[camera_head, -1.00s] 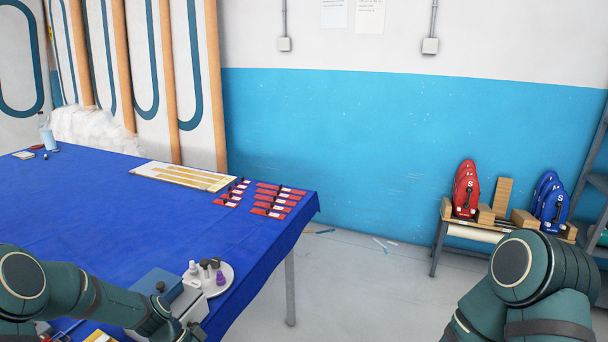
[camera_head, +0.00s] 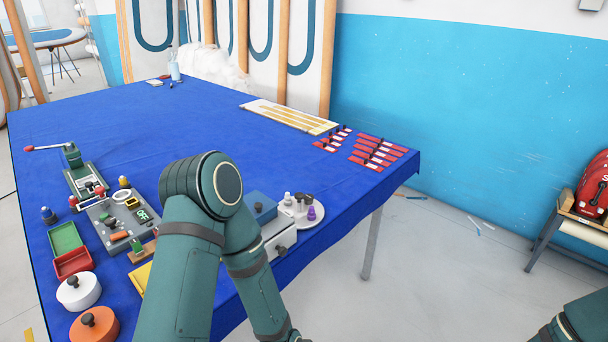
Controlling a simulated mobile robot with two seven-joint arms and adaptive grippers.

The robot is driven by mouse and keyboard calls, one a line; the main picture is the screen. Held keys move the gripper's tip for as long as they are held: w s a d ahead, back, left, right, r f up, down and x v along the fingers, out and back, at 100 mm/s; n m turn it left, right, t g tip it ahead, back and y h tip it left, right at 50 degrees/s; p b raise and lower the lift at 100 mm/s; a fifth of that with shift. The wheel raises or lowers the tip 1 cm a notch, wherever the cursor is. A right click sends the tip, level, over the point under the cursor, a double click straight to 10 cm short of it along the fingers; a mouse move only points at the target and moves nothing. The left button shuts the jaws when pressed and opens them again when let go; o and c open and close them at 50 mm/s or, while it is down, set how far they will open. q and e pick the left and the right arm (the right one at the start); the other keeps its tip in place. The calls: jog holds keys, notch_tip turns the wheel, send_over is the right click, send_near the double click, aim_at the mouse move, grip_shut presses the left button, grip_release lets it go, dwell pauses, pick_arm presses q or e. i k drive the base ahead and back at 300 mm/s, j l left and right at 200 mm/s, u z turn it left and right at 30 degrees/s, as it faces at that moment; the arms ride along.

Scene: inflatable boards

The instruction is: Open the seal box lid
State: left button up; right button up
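A grey box with a blue lid (camera_head: 259,204) sits near the table's front right edge in the head view, and it appears to be the seal box. Its pale front (camera_head: 282,241) has a small dark fitting. The lid looks shut, but my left arm hides its left part. My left arm's elbow is in front of the table, and its forearm runs down out of the frame beside the box. My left gripper is out of view. Only a piece of my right arm shows at the bottom right; that gripper is also out of view.
The blue table (camera_head: 150,120) is mostly clear in the middle. A white round tray (camera_head: 305,219) with small bottles stands right of the box. Left are a grey control panel (camera_head: 100,215), green tray (camera_head: 65,239), white pot (camera_head: 78,292) and orange pot (camera_head: 96,326). Red-labelled pieces (camera_head: 375,152) lie far right.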

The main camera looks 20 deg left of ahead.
aim_at(258, 204)
jog(key=i+l+u, duration=0.15)
jog(key=u, duration=0.8)
jog(key=i+l+u, duration=0.15)
jog(key=l+u, duration=0.5)
jog(key=l, duration=0.2)
jog(key=i+l+u, duration=0.1)
jog(key=l, duration=0.4)
jog(key=l+u, duration=0.1)
jog(key=l, duration=0.4)
